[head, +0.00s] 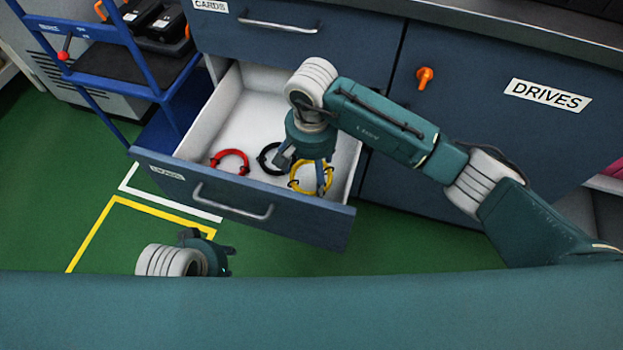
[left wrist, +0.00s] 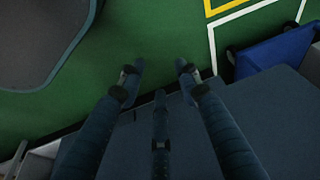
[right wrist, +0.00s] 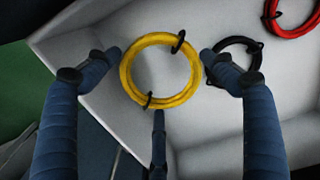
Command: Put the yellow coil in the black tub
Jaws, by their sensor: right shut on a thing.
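The yellow coil (head: 303,187) is at the right end of the open white drawer (head: 237,117). My right gripper (head: 318,176) reaches down into the drawer from above. In the right wrist view its two fingers press the outer sides of the yellow coil (right wrist: 124,75), one on each side, so it is shut on the coil. My left gripper (head: 230,257) is low, in front of the drawer. In the left wrist view its fingers (left wrist: 159,75) are spread, with nothing between them. I cannot make out a black tub for certain.
A black coil (head: 264,163) and a red coil (head: 230,153) lie left of the yellow one. The drawer front (head: 237,203) has a bar handle. A blue cart (head: 104,66) with black cases (head: 166,24) stands at the left. Green floor (head: 95,212) is clear in front.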

